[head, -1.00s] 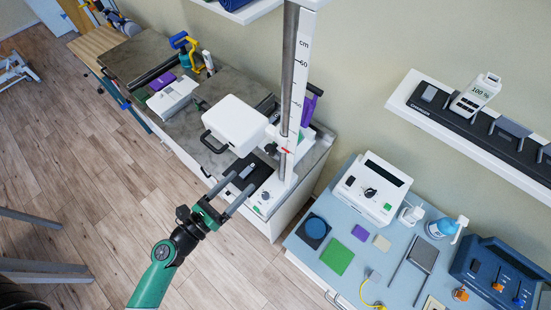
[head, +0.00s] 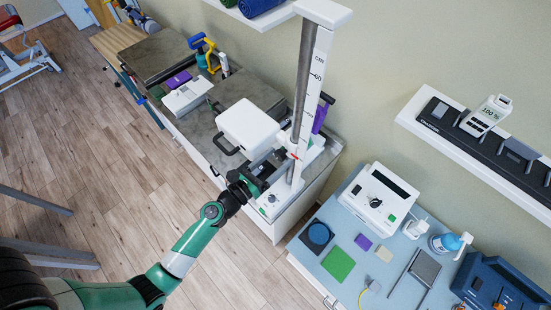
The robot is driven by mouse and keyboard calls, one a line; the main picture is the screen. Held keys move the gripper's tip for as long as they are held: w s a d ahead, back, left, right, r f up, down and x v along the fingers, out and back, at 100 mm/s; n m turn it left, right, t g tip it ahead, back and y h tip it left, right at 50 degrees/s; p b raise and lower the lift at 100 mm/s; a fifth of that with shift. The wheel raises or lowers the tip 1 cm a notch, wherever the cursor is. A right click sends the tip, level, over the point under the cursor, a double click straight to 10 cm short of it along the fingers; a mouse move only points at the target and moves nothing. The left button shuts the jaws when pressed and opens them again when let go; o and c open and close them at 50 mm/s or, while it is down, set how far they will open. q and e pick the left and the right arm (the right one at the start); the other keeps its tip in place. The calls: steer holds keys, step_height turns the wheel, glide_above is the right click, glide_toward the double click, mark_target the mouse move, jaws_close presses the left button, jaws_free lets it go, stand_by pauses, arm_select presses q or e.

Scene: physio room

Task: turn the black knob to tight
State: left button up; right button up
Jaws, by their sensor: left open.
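A white measuring stand with an upright post (head: 316,85) marked in cm stands at the counter's front right corner. A small black knob (head: 281,152) shows low on the post's sliding carriage, near a red mark; it is small and partly crowded by my gripper. My left gripper (head: 277,166) is open, its grey fingers reaching up and right to the carriage close to the knob. I cannot tell whether they touch it or lie around it. The knob's setting is too small to read. My right gripper is not in view.
A white box-shaped head with a black handle (head: 248,126) sits just left of the post. The stand's white base (head: 270,206) lies below. A blue table (head: 393,257) with a white dial device (head: 379,196) is at right. Open wooden floor lies left.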

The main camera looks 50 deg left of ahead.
arm_select(q)
steer(key=shift+c, duration=0.3)
jaws_close()
